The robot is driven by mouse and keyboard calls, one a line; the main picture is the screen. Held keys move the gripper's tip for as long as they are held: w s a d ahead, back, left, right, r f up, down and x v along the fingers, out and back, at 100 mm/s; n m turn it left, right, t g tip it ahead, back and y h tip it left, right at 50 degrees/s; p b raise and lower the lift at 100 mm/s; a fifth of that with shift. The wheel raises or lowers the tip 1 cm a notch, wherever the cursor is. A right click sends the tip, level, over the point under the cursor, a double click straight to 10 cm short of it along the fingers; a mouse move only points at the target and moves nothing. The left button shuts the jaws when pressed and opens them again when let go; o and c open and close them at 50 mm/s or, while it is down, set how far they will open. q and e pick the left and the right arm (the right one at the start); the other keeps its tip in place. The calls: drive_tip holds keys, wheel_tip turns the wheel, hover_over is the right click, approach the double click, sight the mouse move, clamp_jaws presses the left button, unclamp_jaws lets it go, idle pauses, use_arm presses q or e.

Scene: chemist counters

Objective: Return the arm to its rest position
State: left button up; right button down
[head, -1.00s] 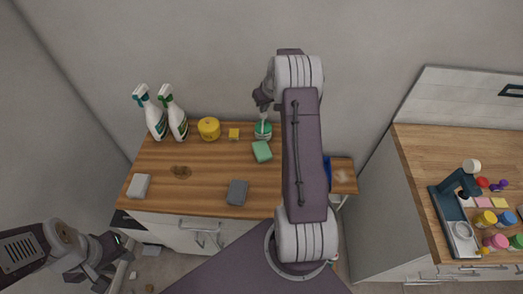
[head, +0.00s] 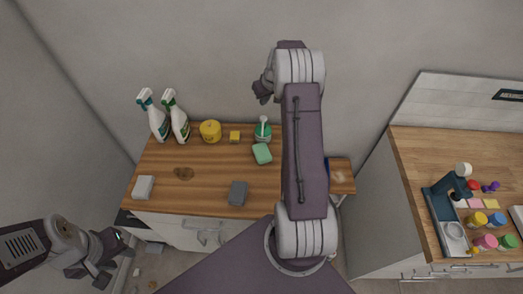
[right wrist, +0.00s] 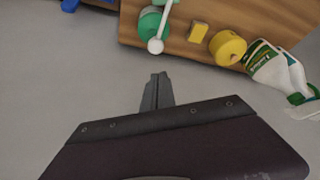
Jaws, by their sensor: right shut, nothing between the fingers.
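My right arm stretches up the middle of the head view. Its gripper (head: 262,92) is shut and empty, above and behind the counter and apart from the green bottle with a white top (head: 263,130). In the right wrist view its closed fingers (right wrist: 157,90) point toward the green bottle (right wrist: 151,27), with bare wall around them. My left gripper (head: 108,262) hangs low at the left, in front of the counter. I cannot tell whether its fingers are open or shut.
The wooden counter (head: 215,195) holds two spray bottles (head: 159,122), a yellow tub (head: 210,131), a yellow block (head: 235,137), a green sponge (head: 262,153), a grey sponge (head: 238,193) and a white block (head: 143,187). A second counter (head: 420,165) at right carries a dark-blue device (head: 437,209) and several coloured jars.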

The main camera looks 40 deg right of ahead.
drive_tip(key=shift+r, duration=0.1)
idle(0.4)
drive_tip(key=w+a+r+n+b, duration=0.2)
drive_tip(key=w+a+r+b, duration=0.15)
drive_tip(key=a, duration=0.55)
drive_tip(key=s+a+n+y+b, duration=0.15)
drive_tip(key=s+a, duration=0.35)
drive_tip(key=a, duration=0.7)
drive_tip(key=s+a+f+g, duration=0.1)
drive_tip(key=s+a+f, duration=0.1)
drive_tip(key=s, duration=0.5)
drive_tip(key=s+a+f+m+g+b, duration=0.1)
drive_tip(key=s+f, duration=0.3)
drive_tip(key=s, duration=0.4)
drive_tip(key=s+a+f+g, duration=0.1)
drive_tip(key=s+a+f, duration=0.2)
drive_tip(key=s, duration=0.5)
drive_tip(key=shift+a+m+b, duration=0.15)
drive_tip(key=shift+m+b, duration=0.15)
drive_tip(key=shift+m, duration=0.05)
drive_tip(key=shift+h, duration=0.25)
